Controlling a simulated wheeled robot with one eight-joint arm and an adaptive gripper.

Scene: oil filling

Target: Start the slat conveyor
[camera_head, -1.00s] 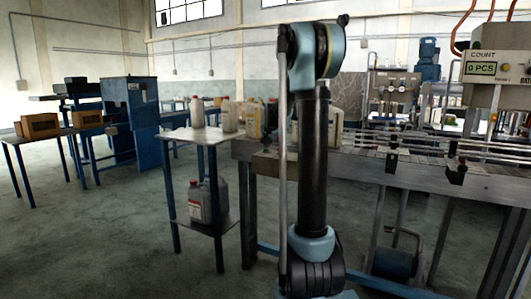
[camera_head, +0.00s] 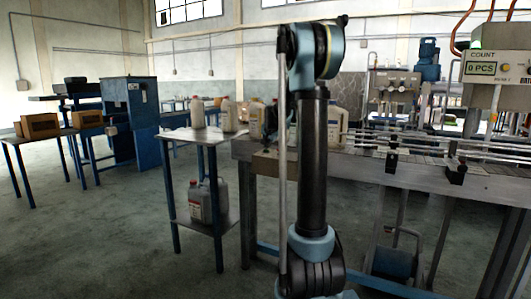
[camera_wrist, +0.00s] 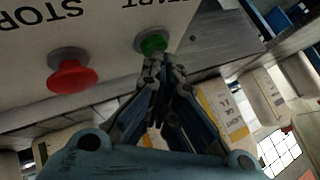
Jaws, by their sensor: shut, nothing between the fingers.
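In the wrist view, the green START button (camera_wrist: 152,42) sits on a pale panel (camera_wrist: 108,22), with the red STOP button (camera_wrist: 72,75) beside it. The lettering appears upside down. My gripper (camera_wrist: 160,68) is shut and empty, its fingertips right at the green button's edge; I cannot tell whether they touch it. In the head view, the slat conveyor (camera_head: 420,172) runs to the right behind my arm, with pale jugs (camera_head: 338,124) on it. My gripper is not clearly seen there.
A small table (camera_head: 186,134) with bottles stands left of the conveyor. Open floor lies at the left front.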

